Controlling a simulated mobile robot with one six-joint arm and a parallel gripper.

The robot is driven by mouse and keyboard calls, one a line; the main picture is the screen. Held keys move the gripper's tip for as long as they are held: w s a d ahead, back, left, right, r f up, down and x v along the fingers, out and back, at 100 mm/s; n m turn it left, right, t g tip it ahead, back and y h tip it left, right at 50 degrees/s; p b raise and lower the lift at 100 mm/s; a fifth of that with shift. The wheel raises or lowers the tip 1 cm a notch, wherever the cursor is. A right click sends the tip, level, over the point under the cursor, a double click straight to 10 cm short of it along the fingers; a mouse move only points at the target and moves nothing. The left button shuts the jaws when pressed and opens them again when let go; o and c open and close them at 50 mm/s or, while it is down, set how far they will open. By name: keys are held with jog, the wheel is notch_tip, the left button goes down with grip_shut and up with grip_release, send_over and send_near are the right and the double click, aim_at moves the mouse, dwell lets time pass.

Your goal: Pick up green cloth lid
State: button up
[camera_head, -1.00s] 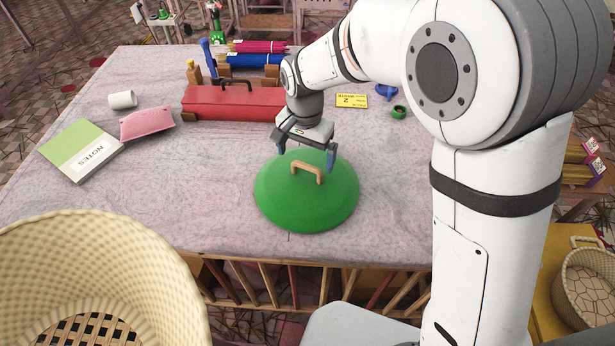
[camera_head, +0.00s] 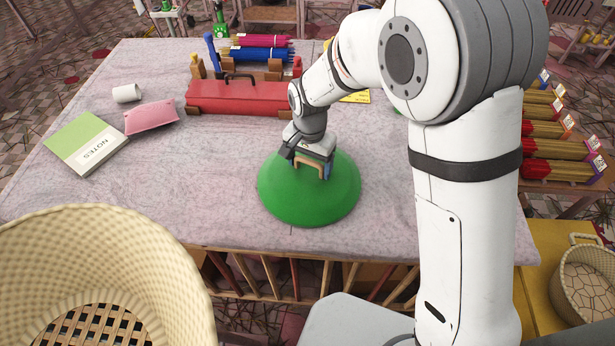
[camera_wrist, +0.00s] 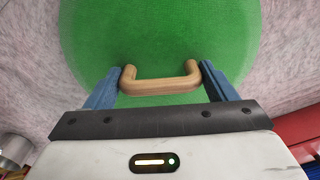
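The green cloth lid (camera_head: 300,205) is a round, shallow dome with a tan wooden handle on top. It rests on the pale cloth-covered table. In the wrist view the lid (camera_wrist: 160,30) fills the upper middle, and its handle (camera_wrist: 160,85) lies crosswise between the blue fingers. My gripper (camera_head: 308,165) is down over the lid, with one finger against each end of the handle. In the wrist view my gripper (camera_wrist: 160,82) appears shut on the handle lengthwise, with no clear gap at either end. Part of the lid's far side is hidden by the gripper.
A red toolbox (camera_head: 240,97) stands behind the lid, with bundles of incense beyond. A pink pouch (camera_head: 151,116), white cup (camera_head: 127,93) and notebook (camera_head: 87,143) lie to the left. A wicker basket (camera_head: 185,270) stands at front left. The table between notebook and lid is clear.

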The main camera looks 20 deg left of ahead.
jog(key=c, duration=0.7)
